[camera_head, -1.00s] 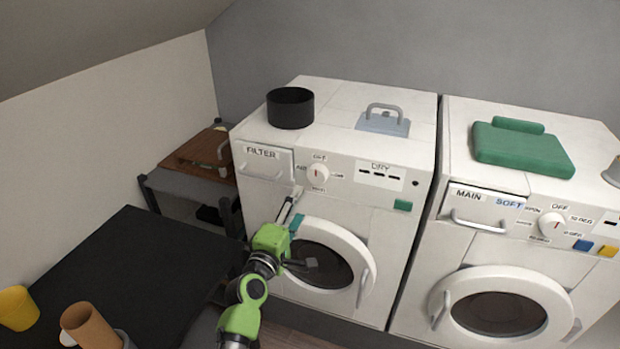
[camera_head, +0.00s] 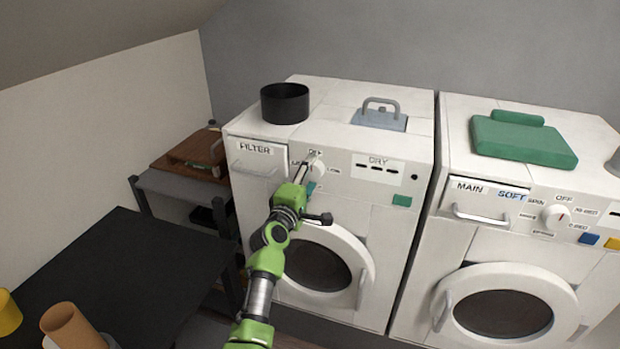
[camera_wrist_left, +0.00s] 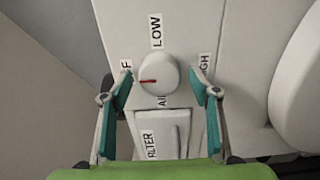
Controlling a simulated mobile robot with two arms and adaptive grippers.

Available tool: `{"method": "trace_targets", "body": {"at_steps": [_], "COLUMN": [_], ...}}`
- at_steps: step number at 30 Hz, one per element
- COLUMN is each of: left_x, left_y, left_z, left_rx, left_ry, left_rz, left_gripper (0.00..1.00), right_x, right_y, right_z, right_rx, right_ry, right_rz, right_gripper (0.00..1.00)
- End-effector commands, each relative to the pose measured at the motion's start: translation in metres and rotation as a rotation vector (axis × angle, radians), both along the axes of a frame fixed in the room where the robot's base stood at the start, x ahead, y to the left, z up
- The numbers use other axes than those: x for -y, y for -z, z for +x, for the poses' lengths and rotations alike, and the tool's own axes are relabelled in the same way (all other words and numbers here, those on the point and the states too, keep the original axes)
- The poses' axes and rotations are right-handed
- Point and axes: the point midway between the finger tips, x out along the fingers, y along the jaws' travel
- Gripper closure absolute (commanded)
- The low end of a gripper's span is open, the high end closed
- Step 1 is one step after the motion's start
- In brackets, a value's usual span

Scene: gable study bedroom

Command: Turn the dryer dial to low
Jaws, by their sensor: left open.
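The dryer (camera_head: 330,205) is the left of two white machines in the head view. Its round white dial (camera_head: 319,168) is partly hidden by my left gripper (camera_head: 306,178). In the left wrist view the dial (camera_wrist_left: 158,73) sits between the two open fingers of that gripper (camera_wrist_left: 161,82), with visible gaps on both sides. Its red mark points left, towards the partly covered OFF label (camera_wrist_left: 126,66). The LOW label (camera_wrist_left: 156,30) is above the dial, the HIGH label is at right, and AIR is below. My right gripper is out of view.
The filter drawer (camera_head: 256,160) is left of the dial. A black pot (camera_head: 285,104) stands on the dryer's top. The washer (camera_head: 470,240) stands close at right, with a green folded item (camera_head: 522,140) on top. A black table (camera_head: 120,265) is at lower left.

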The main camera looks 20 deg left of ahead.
Motion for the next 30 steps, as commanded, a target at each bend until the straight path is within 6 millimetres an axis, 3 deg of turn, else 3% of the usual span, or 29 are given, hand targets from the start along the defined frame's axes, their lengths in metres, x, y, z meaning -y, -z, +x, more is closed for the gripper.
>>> {"method": "trace_targets", "body": {"at_steps": [5,9,10,20,30], "left_x": [0.0001,0.0001,0.0001,0.0003,0.0003], "left_y": [0.0001,0.0002,0.0002,0.0004,0.0007], "left_z": [-0.0002,-0.0003,-0.0003,-0.0004,-0.0005], "left_rx": [0.0,-0.001,-0.001,0.0,0.007], "left_ry": [0.0,0.0,0.0,0.001,0.002], "left_rz": [0.0,0.0,0.0,0.027,0.228], "left_gripper": [0.44,0.8,0.83,0.83,0.83], "right_x": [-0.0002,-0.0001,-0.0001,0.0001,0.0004], "right_y": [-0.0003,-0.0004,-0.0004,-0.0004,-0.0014], "right_z": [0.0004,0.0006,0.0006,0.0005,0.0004], "right_rx": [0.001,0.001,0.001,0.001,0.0], "right_ry": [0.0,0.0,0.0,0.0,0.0], "right_rz": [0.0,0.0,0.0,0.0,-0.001], "right_gripper": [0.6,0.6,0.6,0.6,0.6]}}
